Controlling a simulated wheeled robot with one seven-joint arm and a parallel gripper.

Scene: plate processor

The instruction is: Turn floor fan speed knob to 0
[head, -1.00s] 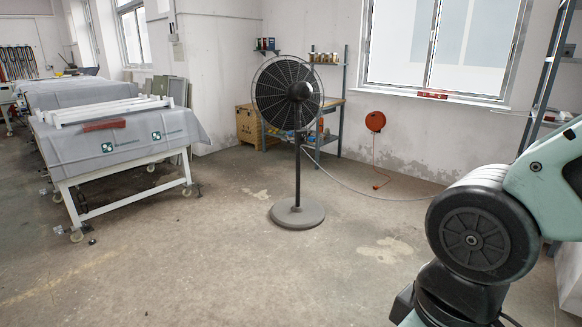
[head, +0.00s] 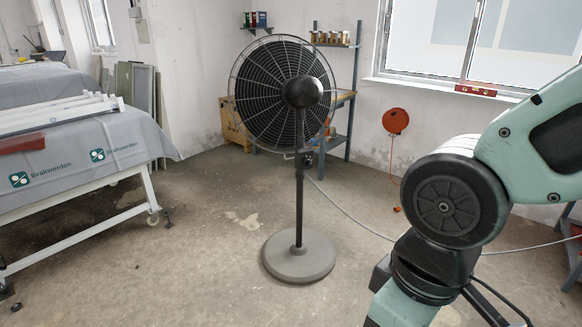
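The floor fan (head: 300,205) stands upright in the middle of the head view, on a round grey base (head: 298,257) with a black pole. Its round wire cage and motor housing (head: 301,92) are at the top, with the housing facing me. A small dark control box (head: 308,160) sits on the pole just below the cage. The speed knob is too small to make out, and its setting cannot be read. My arm fills the right side of the view, apart from the fan. My gripper is not in view.
Wheeled tables with grey covers (head: 95,145) stand on the left. A shelf (head: 340,75) and a wooden crate (head: 233,125) are behind the fan. A cable (head: 350,215) runs right from the fan across the floor. An orange reel (head: 395,121) hangs on the wall. Floor around the base is clear.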

